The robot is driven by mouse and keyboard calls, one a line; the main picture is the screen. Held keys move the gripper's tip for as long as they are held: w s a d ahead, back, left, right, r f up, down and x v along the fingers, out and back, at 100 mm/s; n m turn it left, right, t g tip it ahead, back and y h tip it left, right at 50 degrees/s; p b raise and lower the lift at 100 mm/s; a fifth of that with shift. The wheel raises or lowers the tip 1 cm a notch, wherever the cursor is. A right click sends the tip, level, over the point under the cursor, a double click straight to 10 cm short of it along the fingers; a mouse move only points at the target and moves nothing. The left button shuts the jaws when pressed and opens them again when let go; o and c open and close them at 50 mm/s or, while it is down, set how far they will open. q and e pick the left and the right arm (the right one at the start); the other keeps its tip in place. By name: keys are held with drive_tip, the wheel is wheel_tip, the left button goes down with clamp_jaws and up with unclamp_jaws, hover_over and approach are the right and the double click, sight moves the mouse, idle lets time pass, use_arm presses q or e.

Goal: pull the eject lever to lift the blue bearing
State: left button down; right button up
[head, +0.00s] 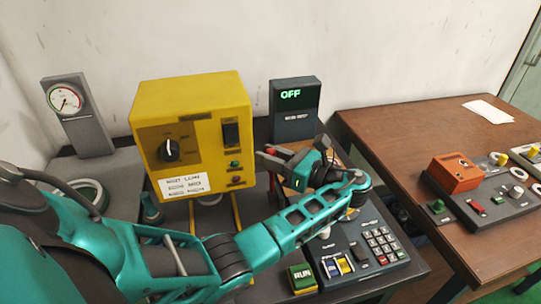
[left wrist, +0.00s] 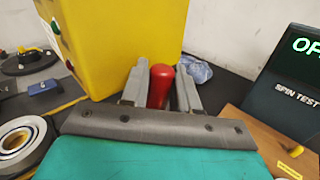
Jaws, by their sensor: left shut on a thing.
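My left gripper (head: 268,159) is beside the right side of the yellow machine, in front of the dark OFF display. In the left wrist view its two grey fingers (left wrist: 160,85) are shut on a red handle (left wrist: 158,88), which I take to be the eject lever's grip. The handle stands between the fingers; its lower part is hidden by the gripper's body. I cannot pick out a blue bearing for certain. A metal bearing ring (left wrist: 20,138) shows at the left wrist view's left edge, its colour mostly grey. My right gripper is not in view.
The yellow machine (head: 190,100) stands close left of the gripper. The spin test display (head: 295,108) reads OFF behind it. A keypad panel (head: 358,250) and a green RUN button (head: 301,278) are in front. A brown table (head: 420,125) is at right.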

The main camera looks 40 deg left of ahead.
use_arm(q)
drive_tip(key=shift+s+d+r+p, duration=0.1)
drive_tip(key=shift+s+d+p, duration=0.1)
drive_tip(key=shift+p, duration=0.15)
drive_tip(key=shift+s+d+f+n+g+y+p, duration=0.2)
drive_tip(key=shift+s+d+n+y, duration=0.2)
drive_tip(key=shift+d+n+y, duration=0.15)
drive_tip(key=shift+s+d+f+n+g+y+p, duration=0.1)
drive_tip(key=shift+s+d+n+y+p, duration=0.1)
drive_tip(key=shift+s+d+n+y, duration=0.35)
drive_tip(key=d+n+b, duration=0.1)
drive_tip(key=s+n+g+y, duration=0.1)
drive_tip(key=shift+s+d+f+n+b, duration=0.1)
drive_tip(key=shift+d+n+b, duration=0.2)
drive_tip(key=shift+d+b, duration=0.1)
drive_tip(key=shift+a, duration=0.1)
drive_tip(key=c, duration=1.2)
unclamp_jaws()
